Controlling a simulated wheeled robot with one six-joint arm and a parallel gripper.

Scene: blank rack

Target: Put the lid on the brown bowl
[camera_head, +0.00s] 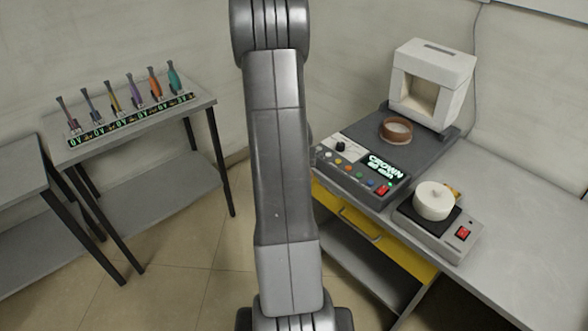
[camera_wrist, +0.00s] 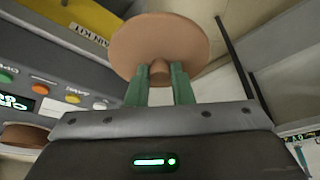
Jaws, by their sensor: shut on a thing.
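The brown bowl (camera_head: 397,131) sits on the dark top of the machine in the head view, beside the white block-shaped unit. A brown bowl edge (camera_wrist: 25,135) also shows at the lower left of the wrist view. In the wrist view my gripper (camera_wrist: 160,78) has its green fingers shut on the knob of a round brown lid (camera_wrist: 160,40). The lid is held clear of the bowl, apart from it. In the head view my arm hides the gripper and lid.
The control panel machine (camera_head: 362,170) has knobs and a lit display. A white opening unit (camera_head: 432,85) stands behind the bowl. A rack of several coloured tools (camera_head: 130,120) stands on the left table.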

